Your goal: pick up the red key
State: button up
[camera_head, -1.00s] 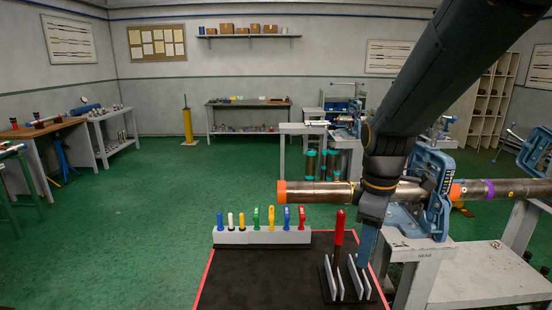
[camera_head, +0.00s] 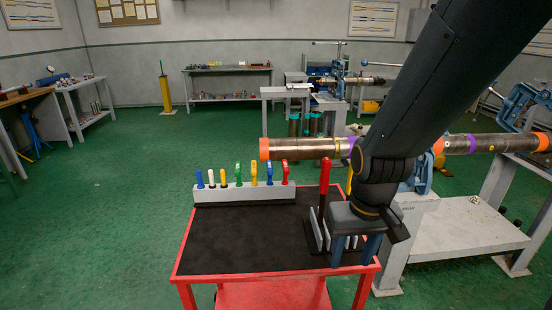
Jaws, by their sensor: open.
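A tall red-handled tool (camera_head: 325,177) stands upright in a dark slotted rack (camera_head: 311,236) on the right of the black-topped red cart. A smaller red piece (camera_head: 285,173) stands at the right end of a grey holder block (camera_head: 245,193) at the cart's back. I cannot tell for certain which of the two is the red key. My gripper (camera_head: 355,254) points down, open, with two blue fingers apart. It appears to the right of the tall red handle and covers part of the rack. I see nothing held between its fingers.
The grey block also holds several blue, white, green and yellow handles (camera_head: 238,174). A long pipe (camera_head: 305,148) with an orange end runs behind the cart, clamped in a blue vise (camera_head: 423,175). The cart's black top (camera_head: 230,240) is clear at left.

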aim_at(285, 170)
jog(key=z, duration=0.95)
jog(key=k, duration=0.65)
jog(key=u, duration=0.95)
jog(key=i, duration=1)
